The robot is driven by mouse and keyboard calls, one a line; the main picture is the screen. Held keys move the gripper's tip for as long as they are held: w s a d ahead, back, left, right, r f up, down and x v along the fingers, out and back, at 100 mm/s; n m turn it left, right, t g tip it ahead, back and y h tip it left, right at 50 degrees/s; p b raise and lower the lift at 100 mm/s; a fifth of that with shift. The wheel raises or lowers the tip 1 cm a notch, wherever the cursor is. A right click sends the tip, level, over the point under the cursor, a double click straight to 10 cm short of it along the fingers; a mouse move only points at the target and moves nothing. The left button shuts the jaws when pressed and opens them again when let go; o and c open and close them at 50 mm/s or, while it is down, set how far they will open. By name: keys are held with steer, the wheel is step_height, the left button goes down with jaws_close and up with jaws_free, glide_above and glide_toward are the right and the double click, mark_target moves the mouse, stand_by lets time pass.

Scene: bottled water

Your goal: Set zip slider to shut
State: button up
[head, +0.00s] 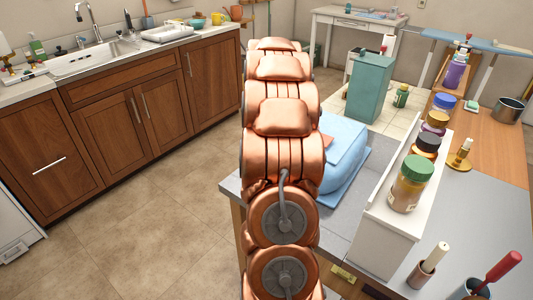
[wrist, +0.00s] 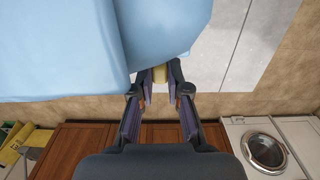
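The light blue bag (head: 345,150) lies on the grey counter in the head view, partly hidden behind my copper-coloured arm. In the wrist view the bag (wrist: 60,45) fills the upper left and reaches to the fingertips. My gripper (wrist: 160,82) points at the bag's edge, its two dark fingers a small gap apart. A small yellow piece (wrist: 160,74), perhaps the zip slider, shows between the fingertips. I cannot tell whether the fingers touch it. The zip line is not clearly visible. My gripper is hidden in the head view.
A white raised shelf (head: 385,215) with several lidded jars, including a green-lidded jar (head: 411,184), stands right of the bag. A teal bin (head: 369,87) is behind it. Wooden cabinets (head: 150,105) with a sink line the left. The tiled floor (head: 150,215) between is clear.

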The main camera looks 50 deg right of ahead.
steer(key=o, duration=0.5)
steer(key=shift+r, duration=0.15)
step_height(320, 180, up, 12)
steer(key=shift+f, duration=0.1)
stand_by(0.4)
stand_by(0.5)
